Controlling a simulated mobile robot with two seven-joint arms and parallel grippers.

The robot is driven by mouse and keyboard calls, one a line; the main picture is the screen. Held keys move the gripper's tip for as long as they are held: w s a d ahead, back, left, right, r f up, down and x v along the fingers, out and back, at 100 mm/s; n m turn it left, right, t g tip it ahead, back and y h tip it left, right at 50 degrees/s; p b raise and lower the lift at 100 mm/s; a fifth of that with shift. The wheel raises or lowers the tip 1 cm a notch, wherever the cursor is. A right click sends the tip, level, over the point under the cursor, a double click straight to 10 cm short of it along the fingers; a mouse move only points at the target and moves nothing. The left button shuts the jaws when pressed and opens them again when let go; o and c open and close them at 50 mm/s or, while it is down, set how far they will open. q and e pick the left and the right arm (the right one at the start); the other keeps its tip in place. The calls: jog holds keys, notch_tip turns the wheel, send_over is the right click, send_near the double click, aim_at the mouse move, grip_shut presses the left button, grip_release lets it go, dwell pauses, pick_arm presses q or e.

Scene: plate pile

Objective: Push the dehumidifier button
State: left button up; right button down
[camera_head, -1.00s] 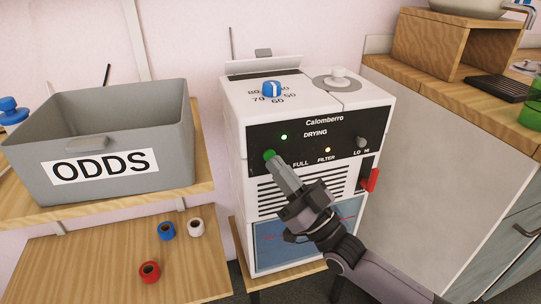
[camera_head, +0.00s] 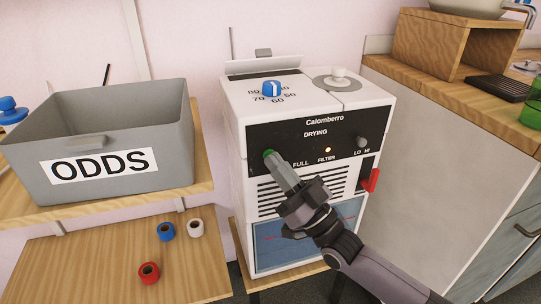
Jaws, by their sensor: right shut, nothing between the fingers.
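The white dehumidifier (camera_head: 236,150) stands in the middle, with a black front panel (camera_head: 340,127) marked Calomberro and DRYING. A green button (camera_head: 267,153) sits at the panel's left, mostly hidden behind my right gripper's fingertips. My right gripper (camera_head: 272,160) is shut and empty, its tips at the button and seeming to touch it. No green light shows left of the word DRYING. My left gripper is not in view.
A grey ODDS bin (camera_head: 180,130) stands on a wooden shelf at left. Red (camera_head: 149,273), blue (camera_head: 166,232) and white (camera_head: 196,228) rolls lie on the lower shelf. A red lever (camera_head: 370,181) is on the dehumidifier's right. A wooden counter (camera_head: 440,75) is at right.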

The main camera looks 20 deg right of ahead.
jog(key=shift+s, duration=0.1)
jog(key=shift+s+p, duration=0.35)
jog(key=shift+s, duration=0.1)
jog(key=s+p, duration=0.3)
jog(key=s, duration=0.3)
jog(key=shift+d, duration=0.1)
dwell(0.4)
